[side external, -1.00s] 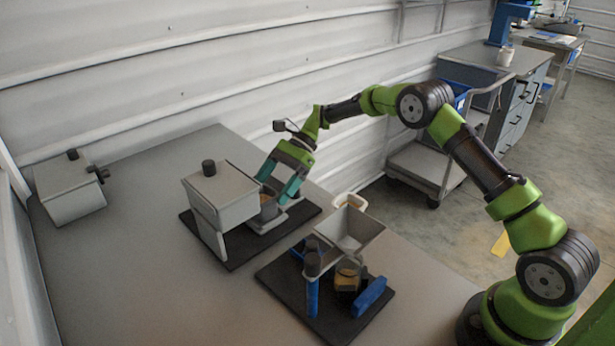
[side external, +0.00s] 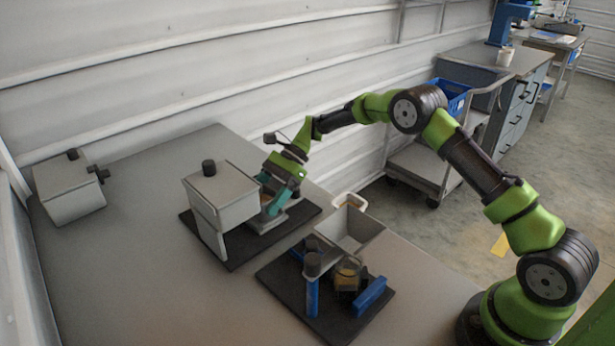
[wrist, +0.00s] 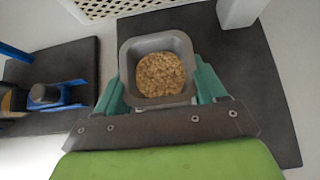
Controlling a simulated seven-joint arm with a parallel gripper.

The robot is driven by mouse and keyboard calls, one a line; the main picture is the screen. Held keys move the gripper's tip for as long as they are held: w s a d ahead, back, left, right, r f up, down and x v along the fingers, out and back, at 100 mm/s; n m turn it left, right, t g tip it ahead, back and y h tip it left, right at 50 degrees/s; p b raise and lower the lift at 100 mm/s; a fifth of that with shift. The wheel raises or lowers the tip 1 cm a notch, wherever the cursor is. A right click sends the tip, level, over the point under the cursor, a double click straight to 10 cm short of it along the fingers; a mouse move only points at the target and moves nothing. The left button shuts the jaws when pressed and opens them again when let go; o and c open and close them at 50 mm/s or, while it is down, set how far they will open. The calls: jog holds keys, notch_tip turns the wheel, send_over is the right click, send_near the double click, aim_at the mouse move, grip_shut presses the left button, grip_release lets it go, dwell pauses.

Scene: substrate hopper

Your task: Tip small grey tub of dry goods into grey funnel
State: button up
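The small grey tub (wrist: 128,62) holds tan dry grains and sits upright on a light grey stand (side external: 268,224) in front of the lidded grey box. My gripper (wrist: 160,85) has a teal finger on each side of it, against its walls; it looks shut on the tub. In the side view the tub is partly hidden by my gripper (side external: 271,192). The grey funnel (side external: 352,236) is a square open-topped one, to the right of the tub on a second dark mat, above a clear jar (side external: 347,273) with tan contents.
The lidded grey box (side external: 222,195) stands very close to my gripper. Blue posts (side external: 312,297) and a blue block (side external: 370,295) are around the jar. Another grey box (side external: 68,190) stands at the far left. A white perforated rim (wrist: 110,10) shows in the wrist view.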

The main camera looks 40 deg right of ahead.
jog(key=shift+r, duration=0.1)
jog(key=shift+r, duration=2.95)
